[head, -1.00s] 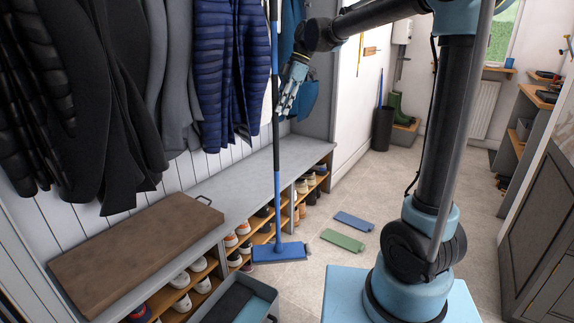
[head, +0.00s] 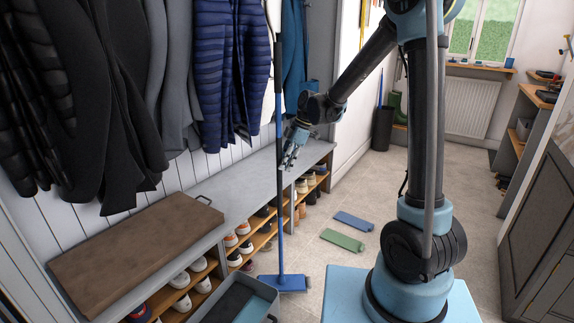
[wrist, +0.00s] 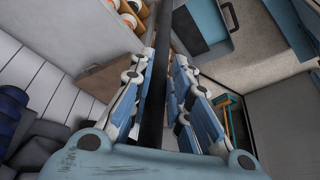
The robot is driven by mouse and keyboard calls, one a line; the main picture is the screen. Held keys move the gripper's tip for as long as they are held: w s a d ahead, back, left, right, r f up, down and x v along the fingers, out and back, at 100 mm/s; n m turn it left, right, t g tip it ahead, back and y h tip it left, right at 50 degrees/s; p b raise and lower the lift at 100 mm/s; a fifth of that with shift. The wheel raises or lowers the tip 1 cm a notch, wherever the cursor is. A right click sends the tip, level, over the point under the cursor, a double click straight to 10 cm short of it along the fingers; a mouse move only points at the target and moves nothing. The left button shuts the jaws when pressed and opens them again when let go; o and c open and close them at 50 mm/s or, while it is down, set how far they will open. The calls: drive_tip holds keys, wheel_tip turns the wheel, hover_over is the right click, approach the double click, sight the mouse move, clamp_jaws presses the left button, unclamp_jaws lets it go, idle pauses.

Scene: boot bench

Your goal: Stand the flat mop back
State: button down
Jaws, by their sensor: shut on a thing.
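The flat mop stands nearly upright in the head view, with a black and blue pole (head: 280,215) and a flat blue head (head: 281,283) low in front of the bench. I cannot tell whether the head touches the floor. My gripper (head: 287,161) is shut on the pole around its middle. In the wrist view the dark pole (wrist: 155,85) runs between my two fingers (wrist: 162,95).
The grey bench (head: 255,173) has shoe cubbies beneath and a brown board (head: 135,250) on top. A grey-blue tray (head: 262,293) is beside the mop head. Blue (head: 354,221) and green (head: 342,240) flat pads lie on the floor. Coats (head: 235,75) hang behind.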

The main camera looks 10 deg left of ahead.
drive_tip(key=shift+f, duration=3.05)
drive_tip(key=c, duration=1.4)
unclamp_jaws()
drive_tip(key=v, duration=1.2)
